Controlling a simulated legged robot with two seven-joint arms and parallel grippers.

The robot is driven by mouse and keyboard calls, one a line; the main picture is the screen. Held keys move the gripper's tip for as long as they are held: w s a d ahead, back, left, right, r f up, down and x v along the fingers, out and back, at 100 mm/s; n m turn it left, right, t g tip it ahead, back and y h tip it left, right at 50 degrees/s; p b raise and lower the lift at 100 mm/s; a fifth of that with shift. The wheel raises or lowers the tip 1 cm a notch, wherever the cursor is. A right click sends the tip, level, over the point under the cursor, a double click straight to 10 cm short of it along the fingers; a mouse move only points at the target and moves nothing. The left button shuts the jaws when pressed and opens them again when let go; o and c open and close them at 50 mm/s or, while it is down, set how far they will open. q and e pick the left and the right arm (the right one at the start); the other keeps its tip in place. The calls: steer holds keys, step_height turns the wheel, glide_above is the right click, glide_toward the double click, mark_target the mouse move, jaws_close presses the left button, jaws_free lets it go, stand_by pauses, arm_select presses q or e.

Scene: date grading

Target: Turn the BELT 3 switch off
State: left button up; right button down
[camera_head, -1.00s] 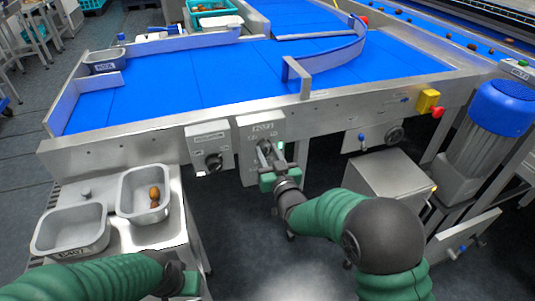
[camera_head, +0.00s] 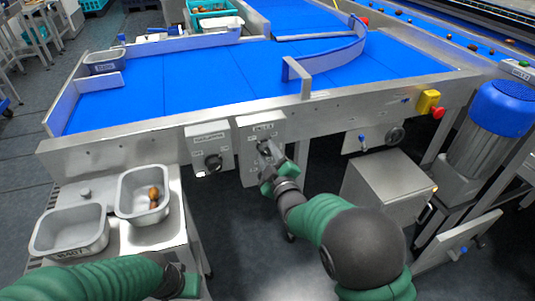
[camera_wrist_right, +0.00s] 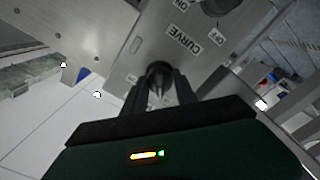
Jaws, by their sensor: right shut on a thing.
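A grey switch box (camera_head: 246,150) hangs under the front rail of the blue conveyor; its top label is too small to read surely. My right gripper (camera_head: 268,152) reaches its upper knob from the front and right. In the right wrist view the gripper (camera_wrist_right: 161,88) is shut on a black switch knob (camera_wrist_right: 160,68). The pointer's setting is hidden by the fingers. On the same box a second knob (camera_wrist_right: 215,4) shows, with ON and OFF marks and a CURVE label. My left gripper (camera_head: 188,284) is low at the left, its fingers not clear.
Another switch box (camera_head: 208,150) with a dark knob is just left. Two metal trays, one with brown dates (camera_head: 153,197), stand on a side table (camera_head: 150,238). A yellow box with a red button (camera_head: 438,112) and a steel cabinet (camera_head: 388,180) are to the right.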

steer(key=shift+a+f+n, duration=0.15)
steer(key=shift+n, duration=0.65)
steer(key=c, duration=1)
jaws_free()
steer(key=shift+o, duration=0.2)
steer(key=p+v, duration=0.3)
steer(key=v, duration=1.4)
